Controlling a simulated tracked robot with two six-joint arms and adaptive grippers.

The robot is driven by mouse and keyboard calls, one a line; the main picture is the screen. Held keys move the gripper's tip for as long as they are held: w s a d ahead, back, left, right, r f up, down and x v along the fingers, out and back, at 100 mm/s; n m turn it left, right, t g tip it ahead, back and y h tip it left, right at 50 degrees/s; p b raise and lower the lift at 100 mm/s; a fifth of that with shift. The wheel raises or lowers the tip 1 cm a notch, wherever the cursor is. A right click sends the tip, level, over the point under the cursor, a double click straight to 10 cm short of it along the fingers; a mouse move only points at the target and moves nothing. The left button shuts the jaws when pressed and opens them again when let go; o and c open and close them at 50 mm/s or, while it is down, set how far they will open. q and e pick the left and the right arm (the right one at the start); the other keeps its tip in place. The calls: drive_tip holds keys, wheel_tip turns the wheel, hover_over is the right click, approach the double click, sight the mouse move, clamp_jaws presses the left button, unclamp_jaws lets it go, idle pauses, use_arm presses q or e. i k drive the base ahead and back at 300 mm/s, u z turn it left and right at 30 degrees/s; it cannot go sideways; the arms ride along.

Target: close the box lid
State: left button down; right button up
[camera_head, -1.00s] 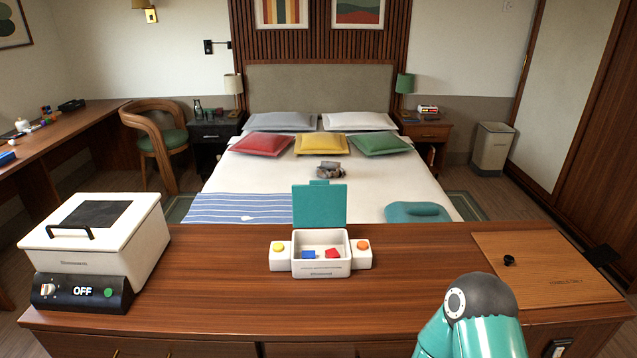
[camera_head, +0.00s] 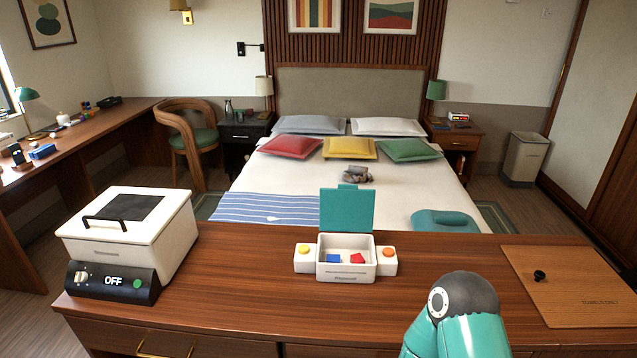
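A small white box (camera_head: 345,271) stands on the wooden counter near the middle of the head view. Its teal lid (camera_head: 347,209) is open and stands upright at the back of the box. A blue block (camera_head: 334,258) and a red block (camera_head: 357,259) lie inside. A yellow button (camera_head: 303,249) sits on the box's left side part and an orange button (camera_head: 389,251) on its right one. My teal right arm shows at the bottom right, in front of the box and apart from it. Neither gripper is in view.
A white appliance (camera_head: 172,228) with a black handle and a display reading OFF stands at the counter's left. A wooden board (camera_head: 575,290) with a black knob (camera_head: 540,276) lies at the right. The counter (camera_head: 250,290) between is clear. A bed stands behind.

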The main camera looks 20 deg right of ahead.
sight(348, 208)
drive_tip(key=u, duration=0.35)
drive_tip(key=k, duration=1.25)
drive_tip(key=z, duration=0.65)
drive_tip(key=i, duration=1)
